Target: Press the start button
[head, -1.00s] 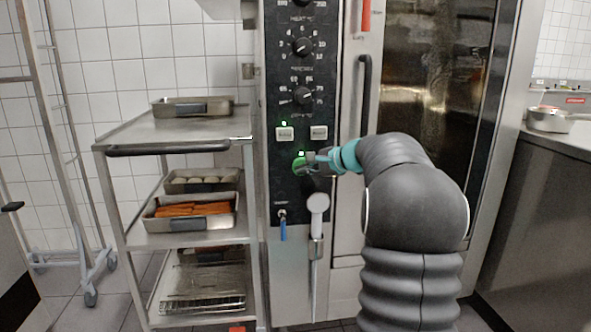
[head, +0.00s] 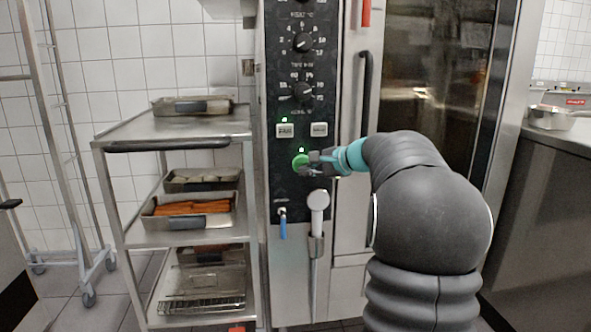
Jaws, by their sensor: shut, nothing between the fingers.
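The green round start button (head: 299,161) is on the black control panel (head: 288,197) of the oven, below two white square buttons. A small green light shows just above it. My gripper (head: 308,164) reaches in from the right and is shut and empty. Its fingertips are at the button's right side in the picture. They overlap or sit right beside its edge, and I cannot tell whether they touch it. The left part of the button is in plain view.
Two dials, the upper one (head: 302,42) and the lower one (head: 303,92), are above. A hand shower (head: 318,201) hangs just below my gripper. The oven door handle (head: 367,105) is to the right. A steel trolley (head: 118,160) with trays stands at the left.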

